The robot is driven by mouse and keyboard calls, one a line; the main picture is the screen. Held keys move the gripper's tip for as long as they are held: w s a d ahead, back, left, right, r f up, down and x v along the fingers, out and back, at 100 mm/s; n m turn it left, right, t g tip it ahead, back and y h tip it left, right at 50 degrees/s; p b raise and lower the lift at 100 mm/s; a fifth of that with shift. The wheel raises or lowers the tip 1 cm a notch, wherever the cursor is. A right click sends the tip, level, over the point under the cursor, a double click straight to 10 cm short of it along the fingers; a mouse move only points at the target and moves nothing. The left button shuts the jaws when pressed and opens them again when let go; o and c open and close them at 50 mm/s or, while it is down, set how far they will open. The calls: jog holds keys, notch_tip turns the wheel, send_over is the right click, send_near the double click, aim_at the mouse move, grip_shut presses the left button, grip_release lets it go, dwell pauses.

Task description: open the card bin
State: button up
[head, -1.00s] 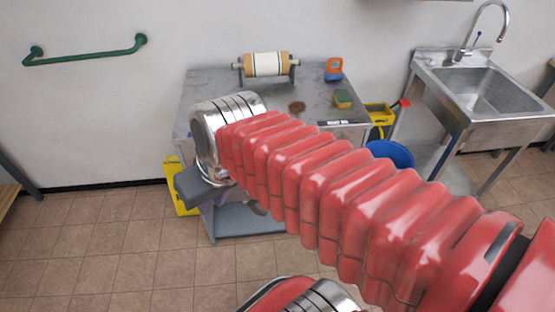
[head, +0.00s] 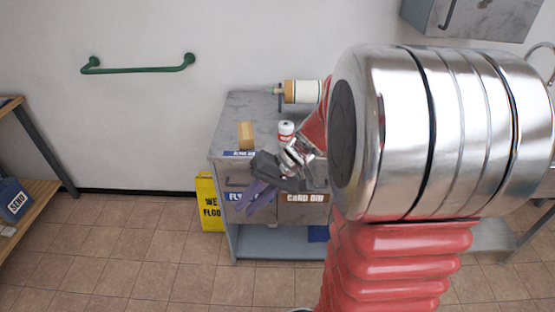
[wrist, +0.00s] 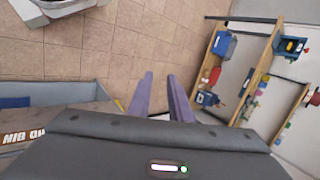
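The card bin (head: 305,197) is the right front of the grey metal bench, with a brown "CARD BIN" label; it looks flush and shut. Its upper front and handle are mostly hidden behind my wrist. Part of its label also shows at the left edge of the wrist view (wrist: 24,136). My gripper (head: 243,204) is in front of the neighbouring left drawer (head: 236,183), left of the card bin label. In the wrist view my gripper (wrist: 160,78) has its two purple fingers apart with nothing between them.
A tan box (head: 246,136) and a white-and-red can (head: 286,131) stand on the bench top beside a roll (head: 302,91). A yellow floor sign (head: 208,203) stands left of the bench. Tiled floor in front is clear. Shelves (wrist: 236,75) show in the wrist view.

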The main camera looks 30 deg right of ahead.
jog(key=w+d+f+m+t+y, duration=0.1)
jog(key=w+d+f+m+t, duration=0.3)
jog(key=d, duration=0.5)
jog(key=w+d+f+m+t+y, duration=0.1)
jog(key=w+d+f+m+t, duration=0.15)
jog(key=d+f, duration=0.55)
jog(key=s+d+f+m+t+h, duration=0.3)
jog(key=d+f, duration=0.2)
jog(key=d, duration=0.3)
jog(key=s+d+f+m+t+h, duration=0.3)
jog(key=d+f, duration=0.2)
jog(key=d, duration=0.4)
jog(key=shift+s+f+t, duration=0.2)
jog(key=shift+f+t, duration=0.15)
jog(key=shift+f, duration=0.05)
jog(key=shift+w, duration=0.15)
jog(key=x, duration=1.3)
jog(key=shift+w+a, duration=0.15)
jog(key=shift+w, duration=0.1)
jog(key=c, duration=0.4)
grip_shut()
